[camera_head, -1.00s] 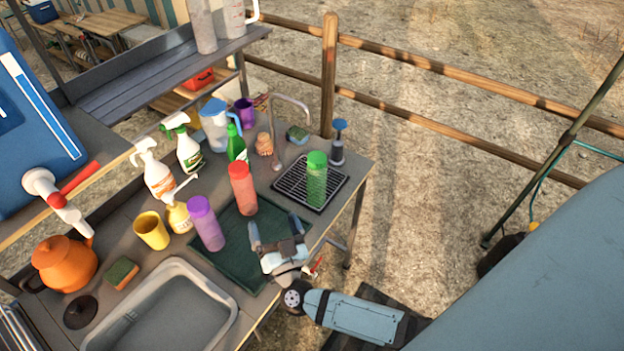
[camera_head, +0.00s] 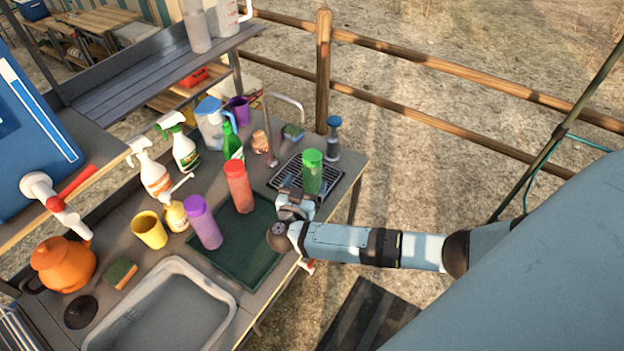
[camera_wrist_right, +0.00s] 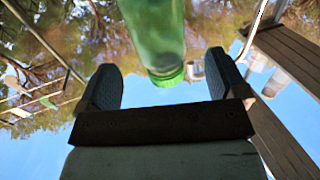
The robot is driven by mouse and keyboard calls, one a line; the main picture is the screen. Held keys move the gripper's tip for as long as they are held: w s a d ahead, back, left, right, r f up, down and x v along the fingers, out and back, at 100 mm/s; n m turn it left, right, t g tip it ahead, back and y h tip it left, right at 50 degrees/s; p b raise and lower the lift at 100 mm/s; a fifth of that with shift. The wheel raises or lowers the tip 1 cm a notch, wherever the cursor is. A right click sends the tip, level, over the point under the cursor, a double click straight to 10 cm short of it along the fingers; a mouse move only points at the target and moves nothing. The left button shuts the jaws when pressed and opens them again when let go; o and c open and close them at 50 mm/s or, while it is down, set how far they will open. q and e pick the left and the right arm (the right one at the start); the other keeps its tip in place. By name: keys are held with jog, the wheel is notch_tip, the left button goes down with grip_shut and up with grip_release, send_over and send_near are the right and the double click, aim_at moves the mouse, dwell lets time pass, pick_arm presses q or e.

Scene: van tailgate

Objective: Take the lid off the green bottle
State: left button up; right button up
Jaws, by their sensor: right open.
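The green bottle (camera_head: 312,178) stands upright on the black drainer grid, with a brighter green lid (camera_head: 312,157) on top. My right gripper (camera_head: 299,193) is open and empty just in front of the bottle, its fingers pointing toward it. In the right wrist view, which is upside down, the translucent green bottle (camera_wrist_right: 155,30) shows between the two spread fingers, with its lid end (camera_wrist_right: 167,78) downward in the picture. Neither finger appears to touch it. My left gripper is not in view.
A red bottle (camera_head: 239,190) and a purple bottle (camera_head: 204,226) stand to the left on the dark green mat (camera_head: 245,255). A blue-topped dispenser (camera_head: 333,140) stands behind the grid (camera_head: 283,176). A tap (camera_head: 268,125) and another green bottle (camera_head: 232,145) are close by.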

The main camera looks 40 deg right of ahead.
aim_at(309, 176)
pick_arm(q)
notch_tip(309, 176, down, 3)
jog(key=b, duration=0.3)
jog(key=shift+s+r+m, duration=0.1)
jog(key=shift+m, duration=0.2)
pick_arm(e)
jog(key=x, duration=0.5)
jog(key=shift+w+d, duration=0.15)
jog(key=shift+d, duration=0.05)
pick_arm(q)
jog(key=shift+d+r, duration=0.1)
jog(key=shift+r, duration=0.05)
pick_arm(e)
jog(key=shift+r, duration=0.1)
jog(key=shift+c, duration=0.7)
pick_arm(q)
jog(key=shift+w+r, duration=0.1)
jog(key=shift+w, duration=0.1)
pick_arm(e)
jog(key=c, duration=0.9)
